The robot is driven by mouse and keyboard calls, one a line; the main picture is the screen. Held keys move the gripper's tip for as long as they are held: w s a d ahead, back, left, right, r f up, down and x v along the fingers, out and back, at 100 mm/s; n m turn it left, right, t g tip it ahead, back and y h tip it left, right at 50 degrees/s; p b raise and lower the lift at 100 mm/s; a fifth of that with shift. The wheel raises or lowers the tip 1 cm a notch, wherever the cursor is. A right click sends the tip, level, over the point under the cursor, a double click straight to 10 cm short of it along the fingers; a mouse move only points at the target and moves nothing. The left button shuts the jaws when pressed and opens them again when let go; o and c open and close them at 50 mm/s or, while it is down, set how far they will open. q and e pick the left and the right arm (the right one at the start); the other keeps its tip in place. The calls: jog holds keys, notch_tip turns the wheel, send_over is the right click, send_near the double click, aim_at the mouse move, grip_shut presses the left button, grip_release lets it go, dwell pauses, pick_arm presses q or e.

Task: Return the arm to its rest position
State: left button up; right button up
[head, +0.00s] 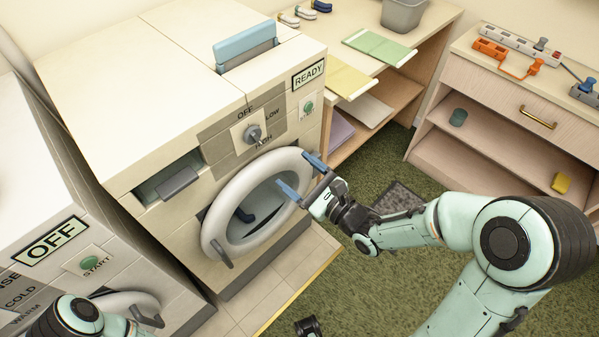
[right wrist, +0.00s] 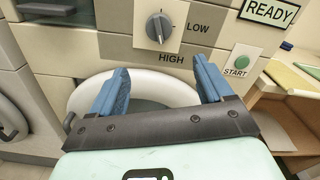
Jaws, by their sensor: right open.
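My right gripper (head: 301,175) is open and empty, its two blue fingers apart in front of the dryer's round door (head: 213,213). In the right wrist view the open fingers (right wrist: 161,75) point toward the dryer front, below the dial (right wrist: 159,27), with nothing between them. My right arm (head: 468,222) reaches in from the right, over the green carpet. Part of my left arm (head: 78,316) shows at the bottom left; its gripper cannot be made out.
The dryer has a READY sign (head: 308,74) and a START button (head: 309,106). A washer with an OFF sign (head: 50,241) stands at the left. A shelf with folded cloths (head: 380,46) and a wooden cabinet (head: 497,85) stand behind. Carpet (head: 365,290) lies open below my right arm.

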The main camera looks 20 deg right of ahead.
jog(key=shift+f, duration=0.1)
dwell(0.5)
jog(key=s+f+n+g+h+p, duration=0.35)
jog(key=f+n+g, duration=0.55)
jog(key=f, duration=1.3)
pick_arm(q)
notch_tip(320, 180, up, 7)
jog(key=w+p, duration=0.2)
jog(key=shift+w+p, duration=0.3)
jog(key=shift+p, duration=0.05)
pick_arm(e)
jog(key=s+a+f+n+g, duration=0.3)
jog(key=s+f+n, duration=0.3)
jog(key=s, duration=0.4)
jog(key=s+a+f+n+g, duration=0.3)
jog(key=s+f+n+g, duration=0.3)
jog(key=s+n, duration=0.3)
jog(key=shift+s+f+y, duration=0.45)
jog(key=shift+s+f, duration=0.25)
jog(key=shift+s, duration=0.15)
